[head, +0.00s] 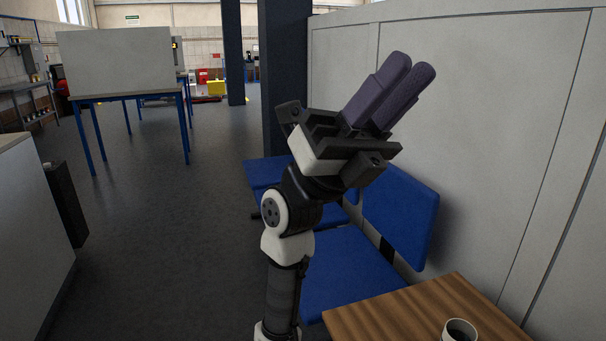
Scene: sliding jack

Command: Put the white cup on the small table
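The white cup (459,330) stands upright on a small wooden table (400,312) at the bottom right of the head view. The cup looks dark inside, and its lower part is cut off by the picture's bottom edge. My gripper (411,68) is raised well above and to the left of the cup, pointing up and to the right. Its two purple-grey fingers lie close side by side, with nothing visible held. From this angle I cannot tell whether there is a gap between them.
Blue seats (350,270) stand behind my arm along a pale partition wall (480,120) on the right. A dark column (284,80) rises behind them. A table with blue legs (183,120) stands far left, and a light counter (30,230) is at the left edge.

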